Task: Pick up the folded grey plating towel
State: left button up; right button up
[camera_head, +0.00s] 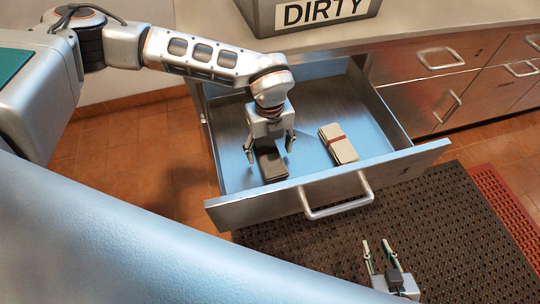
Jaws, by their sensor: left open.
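A folded dark grey towel (271,164) lies in the open drawer, toward its left side. My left gripper (269,152) reaches down into the drawer above the towel. It is open, with one finger on each side of the towel's far end; I cannot tell whether they touch it. The gripper hides part of that end. My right gripper (377,246) is open and empty at the bottom right, in front of the drawer, its fingers pointing away from me.
A folded beige cloth with a reddish band (339,144) lies to the right in the same drawer. The drawer front (250,207) and its handle (338,209) stand out over a dark floor mat (460,235). A grey bin marked DIRTY (260,18) stands on the counter.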

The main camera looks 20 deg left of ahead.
aim_at(270, 154)
pick_arm(q)
notch_tip(270, 154, down, 2)
jog(key=shift+f, duration=0.1)
jog(key=c, duration=1.1)
jog(key=shift+c, duration=0.5)
pick_arm(e)
jog(key=shift+s+f, duration=0.25)
jog(key=shift+s, duration=0.05)
pick_arm(q)
jog(key=shift+r, duration=0.2)
pick_arm(e)
jog(key=shift+f, duration=0.1)
pick_arm(q)
jog(key=shift+r, duration=0.1)
